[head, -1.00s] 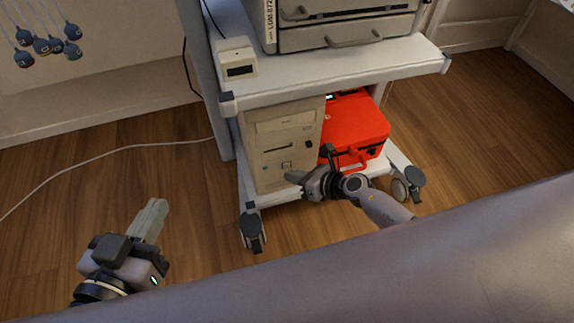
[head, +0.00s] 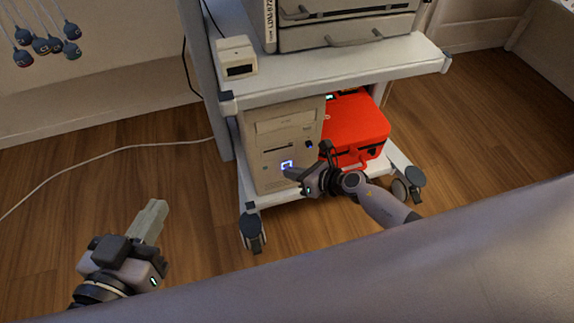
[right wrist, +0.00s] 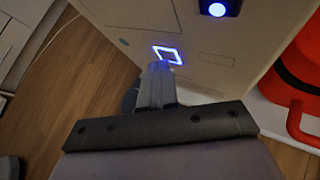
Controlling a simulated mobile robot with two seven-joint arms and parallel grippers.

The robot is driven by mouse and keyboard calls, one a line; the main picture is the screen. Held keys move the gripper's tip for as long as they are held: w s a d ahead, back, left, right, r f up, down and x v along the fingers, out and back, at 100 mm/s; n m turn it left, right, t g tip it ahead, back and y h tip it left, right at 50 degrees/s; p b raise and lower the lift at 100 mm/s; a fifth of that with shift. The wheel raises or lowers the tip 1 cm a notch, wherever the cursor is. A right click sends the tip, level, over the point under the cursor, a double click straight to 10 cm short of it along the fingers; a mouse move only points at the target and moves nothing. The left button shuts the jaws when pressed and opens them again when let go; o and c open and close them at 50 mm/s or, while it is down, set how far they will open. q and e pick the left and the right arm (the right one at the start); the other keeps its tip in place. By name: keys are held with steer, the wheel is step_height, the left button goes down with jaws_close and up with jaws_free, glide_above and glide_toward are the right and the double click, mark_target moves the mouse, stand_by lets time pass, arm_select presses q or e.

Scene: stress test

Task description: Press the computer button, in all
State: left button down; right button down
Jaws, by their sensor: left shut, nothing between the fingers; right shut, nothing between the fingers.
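The beige computer (head: 272,148) stands upright on the low shelf of a white cart. Its square button (head: 287,165) is lit with a blue-white outline; it also glows in the right wrist view (right wrist: 168,54). My right gripper (head: 290,174) is shut and empty, its fingertips at the lower edge of the button. In the right wrist view the shut fingertips (right wrist: 159,68) are right at the button; whether they touch it I cannot tell. My left gripper (head: 153,216) is shut and empty, above the floor at the lower left, away from the computer.
A red case (head: 352,128) sits right of the computer on the cart's shelf. The cart's upper shelf (head: 330,75) overhangs both, with a small white box (head: 237,57) on it. A cable (head: 110,150) lies on the floor at left. A second blue light (right wrist: 217,10) glows on the computer.

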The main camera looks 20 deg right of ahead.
stand_by(0.4)
steer(key=shift+s+p, duration=0.35)
steer(key=shift+s, duration=0.35)
steer(key=shift+s+d+p, duration=0.15)
steer(key=shift+s+p, duration=0.6)
steer(key=shift+s, duration=1.8)
